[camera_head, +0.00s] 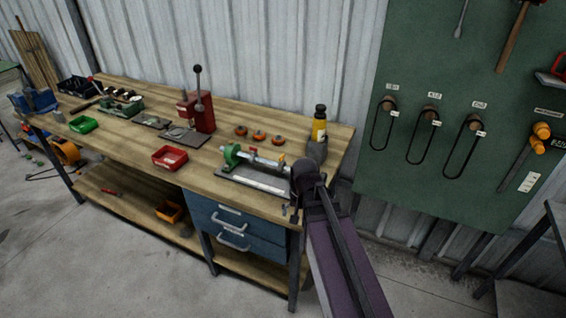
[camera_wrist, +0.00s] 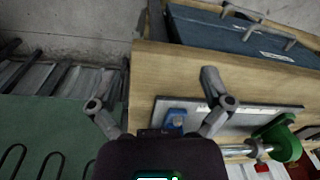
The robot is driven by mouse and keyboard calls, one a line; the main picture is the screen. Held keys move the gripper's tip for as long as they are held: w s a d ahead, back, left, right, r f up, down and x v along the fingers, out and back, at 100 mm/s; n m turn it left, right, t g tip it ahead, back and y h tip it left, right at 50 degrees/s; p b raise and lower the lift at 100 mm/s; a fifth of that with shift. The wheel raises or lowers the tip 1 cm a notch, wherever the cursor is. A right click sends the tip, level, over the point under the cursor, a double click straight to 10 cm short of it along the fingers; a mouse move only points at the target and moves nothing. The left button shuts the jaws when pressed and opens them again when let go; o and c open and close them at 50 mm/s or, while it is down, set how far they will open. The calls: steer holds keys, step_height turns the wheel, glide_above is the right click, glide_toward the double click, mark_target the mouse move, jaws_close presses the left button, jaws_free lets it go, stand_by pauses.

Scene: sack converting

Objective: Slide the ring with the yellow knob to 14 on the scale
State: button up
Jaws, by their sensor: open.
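A bench fixture with a green end block (camera_head: 231,156) and a pale horizontal shaft stands near the right end of the bench. A small orange-yellow knob (camera_head: 281,159) shows on the shaft, and a red part (camera_head: 253,151) is further left. The ring itself and the scale numbers are too small to read. In the wrist view the green block (camera_wrist: 286,142) and part of the shaft (camera_wrist: 253,150) are at lower right. My gripper (camera_wrist: 163,95) is open and empty over the bench's right end, apart from the knob. In the head view my arm hides the fixture's right end.
A blue part (camera_wrist: 175,118) shows between my fingers. A green pegboard (camera_head: 450,150) is at right.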

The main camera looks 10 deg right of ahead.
steer(key=w+d+r+m+y+p, duration=0.1)
steer(key=w+r+m+p, duration=0.5)
steer(key=w+m, duration=0.45)
steer(key=m+t+y+p, duration=0.2)
steer(key=m+p, duration=0.3)
steer(key=m, duration=0.5)
glide_toward(282, 164)
step_height(282, 164, up, 2)
steer(key=d, duration=0.1)
steer(key=shift+d, duration=0.2)
steer(key=shift+f+b, duration=0.15)
steer(key=shift+b, duration=0.15)
steer(key=b+x, duration=1.2)
steer(key=x, duration=0.1)
steer(key=shift+w+a+f, duration=0.15)
steer(key=shift+f, duration=0.05)
